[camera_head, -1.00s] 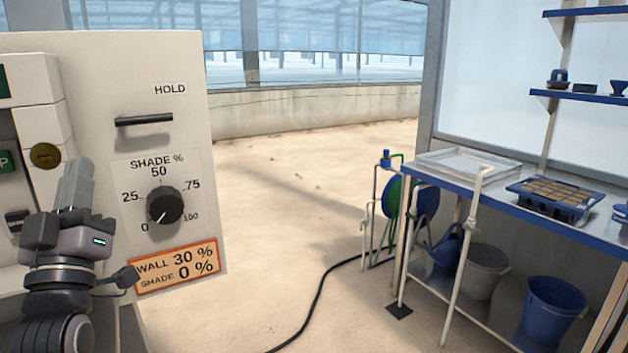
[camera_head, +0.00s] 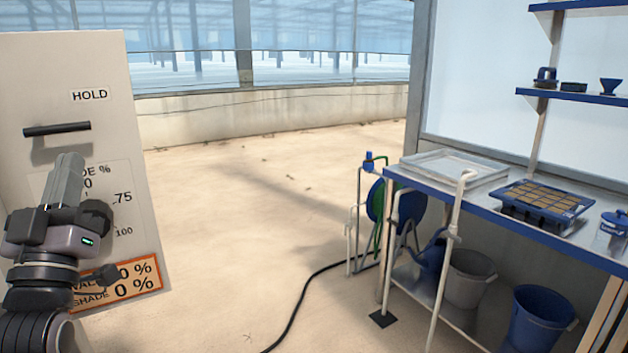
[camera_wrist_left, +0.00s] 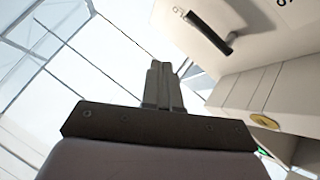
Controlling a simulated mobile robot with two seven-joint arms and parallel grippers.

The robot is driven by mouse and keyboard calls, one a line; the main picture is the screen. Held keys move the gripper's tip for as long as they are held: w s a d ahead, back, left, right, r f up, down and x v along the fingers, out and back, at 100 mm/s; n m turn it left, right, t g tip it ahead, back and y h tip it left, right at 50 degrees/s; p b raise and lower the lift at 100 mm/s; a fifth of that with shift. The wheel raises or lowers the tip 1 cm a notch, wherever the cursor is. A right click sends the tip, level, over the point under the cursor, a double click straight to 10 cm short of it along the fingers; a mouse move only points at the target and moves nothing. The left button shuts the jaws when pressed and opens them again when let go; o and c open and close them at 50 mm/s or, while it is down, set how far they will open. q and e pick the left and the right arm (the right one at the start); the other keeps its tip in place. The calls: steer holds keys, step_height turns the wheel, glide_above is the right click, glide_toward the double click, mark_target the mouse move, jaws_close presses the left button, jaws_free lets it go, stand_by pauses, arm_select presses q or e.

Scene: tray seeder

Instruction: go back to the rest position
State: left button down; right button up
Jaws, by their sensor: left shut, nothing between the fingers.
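My left gripper (camera_head: 68,180) is at the left of the head view, pointing up, with its fingers together and nothing between them. It stands in front of the white control panel (camera_head: 120,75) and hides most of the shade dial. In the left wrist view my left gripper (camera_wrist_left: 160,68) shows its shut fingers pointing up, with the panel's dark handle (camera_wrist_left: 208,32) to the right and apart from them. In the head view that handle (camera_head: 57,129) is under the HOLD label. My right gripper is not in view.
A blue-edged bench (camera_head: 530,235) at the right bears a clear tray (camera_head: 455,165) and a blue seed tray (camera_head: 540,200). Buckets stand on its lower shelf. A hose reel (camera_head: 380,205) stands beside it, and a black hose (camera_head: 300,305) crosses the floor. The middle floor is open.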

arm_select(q)
steer(key=s+a+r+m+h, duration=0.1)
steer(key=a+r+m+h, duration=0.25)
steer(key=m+h, duration=0.7)
step_height(320, 180, down, 21)
steer(key=w+d+g+y, duration=0.1)
steer(key=w+g+y, duration=0.25)
steer(key=g, duration=0.25)
steer(key=s+d+f+g+y, duration=0.1)
steer(key=s+f+g, duration=0.2)
steer(key=f, duration=0.6)
steer(key=s+f+g, duration=0.2)
steer(key=s+f, duration=0.2)
steer(key=f, duration=0.5)
steer(key=s+d+f+g, duration=0.3)
steer(key=s+f+g, duration=0.3)
steer(key=s+f, duration=1)
steer(key=w+d+r+n+p, duration=0.1)
steer(key=d+n, duration=0.3)
steer(key=d, duration=0.5)
steer(key=shift+w+r+n+t+p, duration=0.15)
steer(key=shift+r+n+t+p, duration=0.2)
steer(key=shift+p, duration=0.3)
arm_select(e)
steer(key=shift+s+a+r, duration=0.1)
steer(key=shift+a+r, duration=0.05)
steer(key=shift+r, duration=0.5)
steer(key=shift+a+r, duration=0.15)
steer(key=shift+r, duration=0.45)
